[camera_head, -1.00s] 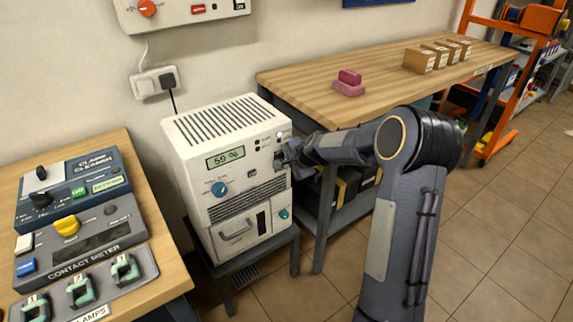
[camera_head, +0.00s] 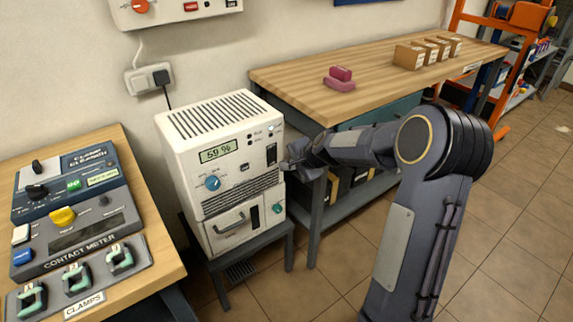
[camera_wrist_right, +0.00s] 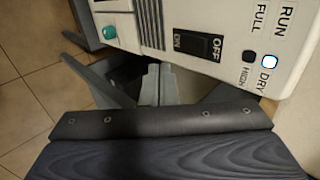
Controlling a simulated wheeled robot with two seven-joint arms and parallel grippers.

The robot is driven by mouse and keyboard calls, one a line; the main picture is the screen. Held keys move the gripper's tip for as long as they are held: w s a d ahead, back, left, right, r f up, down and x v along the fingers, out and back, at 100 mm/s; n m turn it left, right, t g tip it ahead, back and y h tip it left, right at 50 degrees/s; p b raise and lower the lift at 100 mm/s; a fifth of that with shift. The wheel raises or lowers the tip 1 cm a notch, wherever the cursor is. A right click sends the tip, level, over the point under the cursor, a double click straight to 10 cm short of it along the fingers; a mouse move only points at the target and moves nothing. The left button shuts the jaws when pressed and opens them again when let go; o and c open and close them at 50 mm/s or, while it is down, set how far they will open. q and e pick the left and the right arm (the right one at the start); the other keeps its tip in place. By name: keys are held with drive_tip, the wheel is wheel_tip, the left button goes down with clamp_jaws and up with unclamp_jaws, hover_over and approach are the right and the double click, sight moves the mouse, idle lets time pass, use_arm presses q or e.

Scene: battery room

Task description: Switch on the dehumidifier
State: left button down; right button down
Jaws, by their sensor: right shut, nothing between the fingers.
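The dehumidifier (camera_head: 218,165) is a white box with a top grille, a blue knob and a display (camera_head: 219,151) reading 59 %. Its black rocker switch (camera_head: 271,154) is on the right of the front panel. In the right wrist view the switch (camera_wrist_right: 197,45) carries ON and OFF labels; which side is pressed I cannot tell. The lamp by DRY (camera_wrist_right: 268,61) glows pale blue; the one by HIGH is dark. My right gripper (camera_head: 287,164) is shut and empty, just right of the switch and apart from it. My left gripper is not in view.
The dehumidifier stands on a dark low stand (camera_head: 245,252). A wooden bench (camera_head: 300,86) with pink blocks and small boxes is behind my right arm. A table (camera_head: 160,268) at left holds a contact meter (camera_head: 75,232) and clamps. Tiled floor is open at right.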

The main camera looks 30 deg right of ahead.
drive_tip(key=s+f+v, duration=0.1)
drive_tip(key=v, duration=0.5)
drive_tip(key=shift+r, duration=0.2)
drive_tip(key=shift+s+d, duration=0.1)
drive_tip(key=s+a+r+n+g+y, duration=0.1)
drive_tip(key=s+a+r+n, duration=0.25)
drive_tip(key=s+a, duration=0.25)
drive_tip(key=s+a+r+n+y, duration=0.1)
drive_tip(key=s+a+r+n, duration=0.3)
drive_tip(key=s, duration=0.3)
drive_tip(key=s+a+f+n+g+y, duration=0.1)
drive_tip(key=s+a+f+n, duration=0.25)
drive_tip(key=s, duration=0.45)
drive_tip(key=s+a+f+n+g, duration=0.1)
drive_tip(key=s+a+f+n, duration=0.1)
drive_tip(key=s+a+n, duration=0.45)
wheel_tip(320, 180, up, 18)
drive_tip(key=s+d+m+p, duration=0.1)
drive_tip(key=d+m+p, duration=0.1)
drive_tip(key=p, duration=1.6)
drive_tip(key=shift+s, duration=0.4)
